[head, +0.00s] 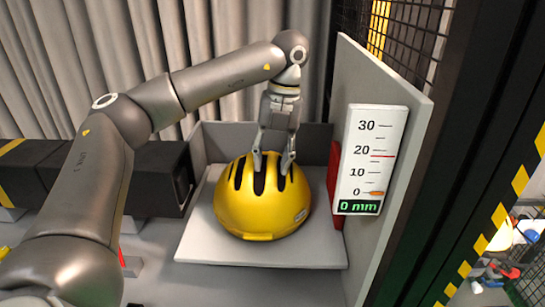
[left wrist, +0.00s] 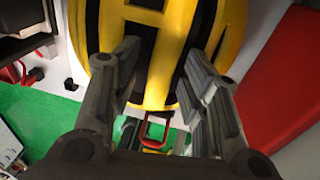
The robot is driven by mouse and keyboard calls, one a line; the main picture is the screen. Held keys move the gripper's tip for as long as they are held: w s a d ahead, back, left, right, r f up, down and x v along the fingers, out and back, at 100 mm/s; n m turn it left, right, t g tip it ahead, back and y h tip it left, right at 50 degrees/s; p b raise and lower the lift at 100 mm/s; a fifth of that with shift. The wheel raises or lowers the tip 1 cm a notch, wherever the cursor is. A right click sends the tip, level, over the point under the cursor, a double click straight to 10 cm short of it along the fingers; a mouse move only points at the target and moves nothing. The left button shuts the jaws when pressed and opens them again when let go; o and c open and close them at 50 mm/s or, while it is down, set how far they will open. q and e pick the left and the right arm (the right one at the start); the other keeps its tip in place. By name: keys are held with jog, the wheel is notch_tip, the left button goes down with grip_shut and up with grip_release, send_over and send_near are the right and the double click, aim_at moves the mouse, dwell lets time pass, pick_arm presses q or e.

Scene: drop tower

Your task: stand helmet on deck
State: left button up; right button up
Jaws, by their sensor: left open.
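A yellow helmet (head: 262,215) with dark vent slots sits dome up on the pale grey deck (head: 196,238). My left gripper (head: 272,168) points down at the top of the helmet. Its fingers are apart and their tips are at the vent slots; whether they touch the shell I cannot tell. In the left wrist view the helmet (left wrist: 158,88) fills the top middle, with the open fingers on either side of a yellow rib. The helmet's underside is hidden. My right gripper is in neither view.
A gauge board (head: 370,160) with a 0 mm readout stands on a grey wall (head: 385,235) right of the deck. A red block (head: 335,187) is beside the helmet. Dark boxes (head: 150,180) stand at left. A striped post (head: 490,225) is at right.

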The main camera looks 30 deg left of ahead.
pick_arm(q)
jog(key=shift+r, duration=0.1)
notch_tip(320, 180, up, 12)
jog(key=w+d, duration=0.1)
jog(key=shift+w, duration=0.2)
dwell(0.4)
jog(key=shift+d+f, duration=0.1)
jog(key=shift+f, duration=0.15)
dwell(0.3)
